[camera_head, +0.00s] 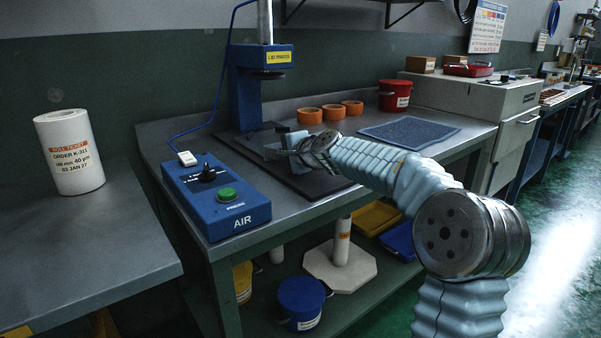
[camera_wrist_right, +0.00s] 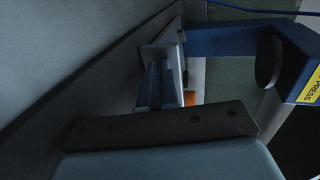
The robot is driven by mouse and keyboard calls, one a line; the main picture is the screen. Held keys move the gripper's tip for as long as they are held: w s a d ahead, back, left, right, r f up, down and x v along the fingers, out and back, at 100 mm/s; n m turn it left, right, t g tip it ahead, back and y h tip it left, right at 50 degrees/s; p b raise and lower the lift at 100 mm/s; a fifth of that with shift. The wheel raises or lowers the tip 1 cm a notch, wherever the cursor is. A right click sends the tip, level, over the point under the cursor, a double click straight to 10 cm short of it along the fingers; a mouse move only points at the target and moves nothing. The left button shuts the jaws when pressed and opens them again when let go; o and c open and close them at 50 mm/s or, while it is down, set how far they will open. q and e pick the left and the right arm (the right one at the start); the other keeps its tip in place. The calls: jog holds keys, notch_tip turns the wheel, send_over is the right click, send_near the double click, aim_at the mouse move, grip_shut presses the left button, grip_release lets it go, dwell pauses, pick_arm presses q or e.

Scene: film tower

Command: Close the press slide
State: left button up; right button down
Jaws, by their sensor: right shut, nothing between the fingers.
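The blue press (camera_head: 262,80) stands at the back of the workbench, with its round dark ram also showing in the right wrist view (camera_wrist_right: 268,62). A dark flat plate (camera_head: 322,187), seemingly the slide with its bed, lies below it and extends toward the front of the bench. My right gripper (camera_head: 272,150) is shut and empty, low over the plate. Its fingers (camera_wrist_right: 158,88) point at a pale grey upright block (camera_wrist_right: 160,42); I cannot tell whether they touch. My wrist hides part of the plate. My left gripper is not in view.
A blue AIR control box (camera_head: 215,195) with a green button sits left of the plate. Orange rolls (camera_head: 333,112), a red bucket (camera_head: 394,96) and a blue mat (camera_head: 408,132) lie behind and right. A white roll (camera_head: 70,153) stands on the left table.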

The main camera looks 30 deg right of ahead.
aim_at(273, 144)
jog(key=w+p, duration=0.1)
jog(key=w, duration=0.1)
jog(key=w+p, duration=0.1)
jog(key=w, duration=0.2)
jog(key=shift+a+r, duration=0.15)
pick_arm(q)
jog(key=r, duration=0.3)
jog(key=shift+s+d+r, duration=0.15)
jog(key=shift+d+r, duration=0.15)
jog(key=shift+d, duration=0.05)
pick_arm(e)
jog(key=shift+r, duration=0.1)
